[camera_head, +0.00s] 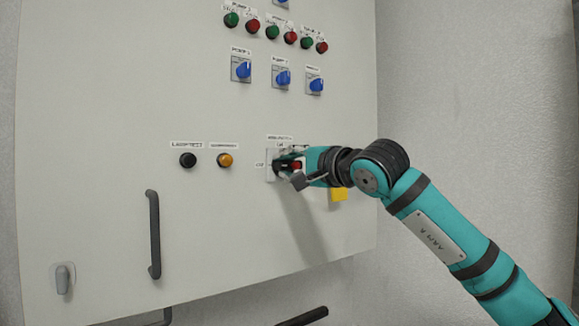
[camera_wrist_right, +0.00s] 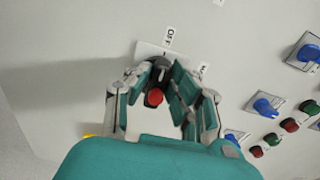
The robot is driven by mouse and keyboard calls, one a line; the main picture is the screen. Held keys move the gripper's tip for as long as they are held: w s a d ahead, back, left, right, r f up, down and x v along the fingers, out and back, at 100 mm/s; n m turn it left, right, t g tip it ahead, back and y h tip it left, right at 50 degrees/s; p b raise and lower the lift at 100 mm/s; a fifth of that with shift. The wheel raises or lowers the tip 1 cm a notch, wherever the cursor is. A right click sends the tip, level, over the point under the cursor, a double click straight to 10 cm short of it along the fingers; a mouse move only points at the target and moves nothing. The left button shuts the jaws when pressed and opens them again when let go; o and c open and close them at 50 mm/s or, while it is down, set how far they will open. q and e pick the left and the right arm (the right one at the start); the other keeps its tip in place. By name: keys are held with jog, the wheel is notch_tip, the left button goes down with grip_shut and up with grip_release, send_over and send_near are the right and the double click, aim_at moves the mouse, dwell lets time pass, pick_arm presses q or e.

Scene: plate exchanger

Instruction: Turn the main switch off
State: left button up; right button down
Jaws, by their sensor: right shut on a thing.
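The main switch (camera_head: 271,166) is on the lower right part of the grey cabinet door, with a light plate, a dark body and a red part. In the right wrist view, its red part (camera_wrist_right: 154,97) shows between my fingers, beside the dark body, with an "OFF" label (camera_wrist_right: 169,37) above. My right gripper (camera_head: 289,166) reaches in from the right and is shut on the switch; it also shows in the right wrist view (camera_wrist_right: 158,78). The fingers hide much of the switch, so its exact turn angle is unclear. My left gripper is not in view.
Black (camera_head: 188,160) and orange (camera_head: 225,160) buttons sit left of the switch. Blue selector knobs (camera_head: 283,78) and red and green buttons are above. A black door handle (camera_head: 154,235) stands out at lower left. A yellow tag (camera_head: 339,194) is just below my gripper.

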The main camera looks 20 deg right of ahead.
jog(key=c, duration=1.2)
grip_release()
jog(key=shift+a, duration=0.1)
jog(key=v, duration=1.2)
